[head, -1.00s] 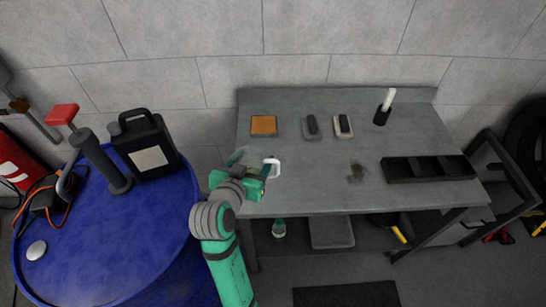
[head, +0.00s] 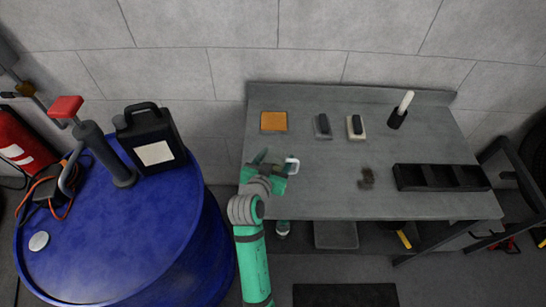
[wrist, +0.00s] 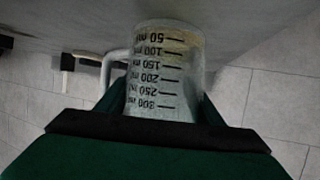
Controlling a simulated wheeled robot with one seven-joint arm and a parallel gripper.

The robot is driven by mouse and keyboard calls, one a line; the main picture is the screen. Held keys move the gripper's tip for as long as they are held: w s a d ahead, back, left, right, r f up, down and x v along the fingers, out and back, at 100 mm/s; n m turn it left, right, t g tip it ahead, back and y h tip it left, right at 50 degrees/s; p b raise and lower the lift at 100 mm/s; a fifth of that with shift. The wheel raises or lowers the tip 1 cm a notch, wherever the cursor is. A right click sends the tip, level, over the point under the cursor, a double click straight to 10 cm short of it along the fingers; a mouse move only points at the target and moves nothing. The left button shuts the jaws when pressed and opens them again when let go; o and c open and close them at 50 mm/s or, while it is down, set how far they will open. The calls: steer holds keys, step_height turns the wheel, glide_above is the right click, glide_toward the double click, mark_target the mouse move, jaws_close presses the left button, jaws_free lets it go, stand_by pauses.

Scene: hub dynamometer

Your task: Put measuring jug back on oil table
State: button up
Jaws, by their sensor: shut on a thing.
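My gripper (head: 278,167) is shut on the clear measuring jug and holds it over the left front part of the grey bench (head: 330,185). The jug (wrist: 165,75) fills the middle of the wrist view, between the fingers, with its ml scale upside down in that picture. Its handle is on the left there. In the head view only the jug's pale handle (head: 292,166) shows clearly; the gripper hides most of its body. I cannot tell the jug's height above the bench. No surface is marked as the oil table.
The blue drum (head: 120,235) at left carries a black canister (head: 150,142) and a pump (head: 103,150). On the bench are an orange pad (head: 273,121), two small dark-topped blocks, a white-handled item (head: 401,110) and a black tray (head: 440,178). The bench's middle is mostly clear, with a dark stain.

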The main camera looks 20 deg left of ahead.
mark_target(279, 168)
steer(key=shift+s+d+f, duration=0.15)
steer(key=shift+d+f, duration=0.05)
steer(key=shift+f, duration=0.05)
steer(key=shift+s, duration=0.1)
steer(key=shift+s+a+f, duration=0.1)
steer(key=shift+a+f, duration=0.05)
steer(key=shift+a, duration=0.05)
steer(key=o, duration=1.2)
steer(key=shift+s+r, duration=0.15)
steer(key=shift+r, duration=0.1)
steer(key=v, duration=1.1)
steer(key=shift+s+r, duration=0.2)
